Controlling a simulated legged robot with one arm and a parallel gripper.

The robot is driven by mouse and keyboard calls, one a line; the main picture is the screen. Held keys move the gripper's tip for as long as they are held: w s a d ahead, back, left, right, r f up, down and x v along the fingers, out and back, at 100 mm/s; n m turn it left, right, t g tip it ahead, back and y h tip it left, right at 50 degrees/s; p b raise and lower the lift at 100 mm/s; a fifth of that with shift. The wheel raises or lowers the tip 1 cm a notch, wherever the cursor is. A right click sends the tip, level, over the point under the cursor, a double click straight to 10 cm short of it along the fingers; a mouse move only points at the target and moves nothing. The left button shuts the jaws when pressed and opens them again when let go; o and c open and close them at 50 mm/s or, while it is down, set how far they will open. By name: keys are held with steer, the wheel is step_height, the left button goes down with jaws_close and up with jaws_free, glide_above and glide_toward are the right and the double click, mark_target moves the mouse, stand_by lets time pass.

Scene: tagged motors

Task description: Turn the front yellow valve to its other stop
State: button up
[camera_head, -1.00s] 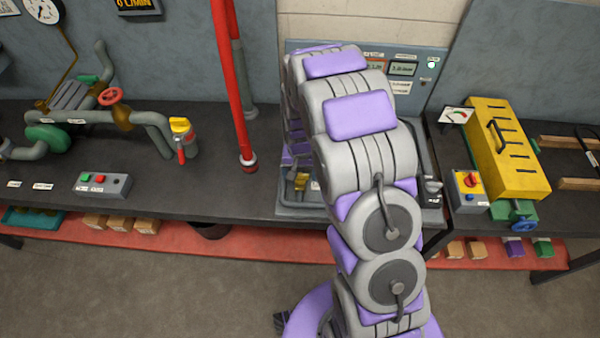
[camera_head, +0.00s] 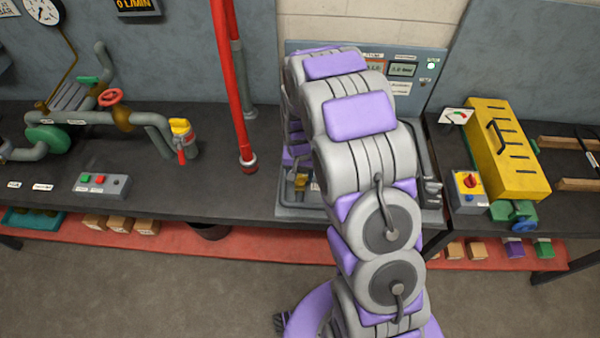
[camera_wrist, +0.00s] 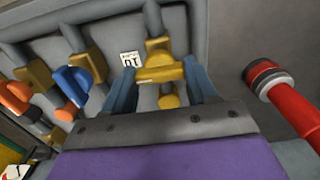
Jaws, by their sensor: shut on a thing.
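The yellow valve handle (camera_wrist: 160,71) is in the upper middle of the wrist view, on a brass-coloured valve body with a grey pipe behind it. My gripper (camera_wrist: 161,76) is shut on this handle, with one blue-grey finger on each side. A small label stands to the left of the handle. In the head view my arm covers most of this valve station; only a small brass-yellow part (camera_head: 301,182) shows at its left, and the handle is hidden.
In the wrist view a blue handle (camera_wrist: 72,86) and an orange handle (camera_wrist: 15,97) sit to the left, and a red pipe (camera_wrist: 293,106) stands close on the right. The head view shows the red pipe (camera_head: 230,90) left of my arm and a yellow box (camera_head: 505,150) on the right.

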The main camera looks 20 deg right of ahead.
steer(key=n+p, duration=0.2)
steer(key=n, duration=0.2)
steer(key=shift+r+n, duration=0.1)
steer(key=shift+n, duration=0.3)
steer(key=n+p, duration=0.2)
steer(key=n, duration=0.2)
steer(key=shift+n, duration=0.3)
steer(key=n+p, duration=0.2)
steer(key=n, duration=0.2)
steer(key=shift+n+p, duration=0.95)
steer(key=shift+n, duration=1.35)
steer(key=shift+w, duration=0.1)
steer(key=o, duration=1.1)
steer(key=shift+c, duration=0.2)
